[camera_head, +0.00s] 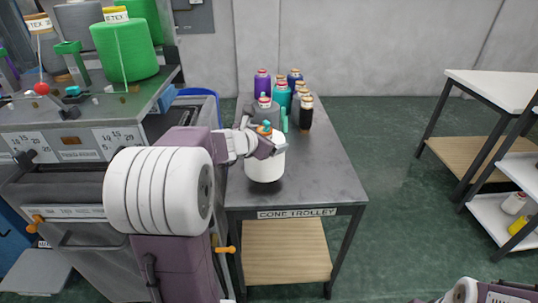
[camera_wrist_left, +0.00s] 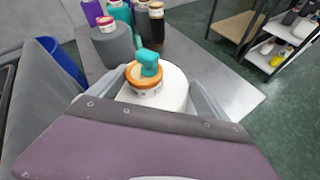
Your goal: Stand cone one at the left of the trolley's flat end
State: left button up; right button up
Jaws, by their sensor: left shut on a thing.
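My left gripper (camera_head: 262,146) is shut on a white yarn cone (camera_head: 264,168). In the left wrist view the cone (camera_wrist_left: 172,84) stands between the two fingers, with an orange-rimmed top and a teal piece on it. The cone looks upright over the near left part of the cone trolley's dark top (camera_head: 318,172). I cannot tell whether its base touches the top. The gripper and arm hide part of the cone and the trolley's left edge. Of my right arm, only a part shows at the bottom right; its gripper is out of view.
Several purple, teal, blue and black cones (camera_head: 306,113) stand at the trolley's far end, with a grey cone (camera_wrist_left: 113,46) nearest the held one. The knitting machine (camera_head: 60,150) is close on the left. The trolley's near right top is clear.

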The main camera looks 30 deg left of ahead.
pick_arm(q)
notch_tip(320, 180, down, 4)
jog(key=b, duration=0.2)
jog(key=shift+w+b, duration=0.1)
jog(key=shift+b, duration=0.2)
jog(key=o, duration=1.9)
jog(key=p+v, duration=0.3)
jog(key=v, duration=0.9)
jog(key=shift+p, duration=0.4)
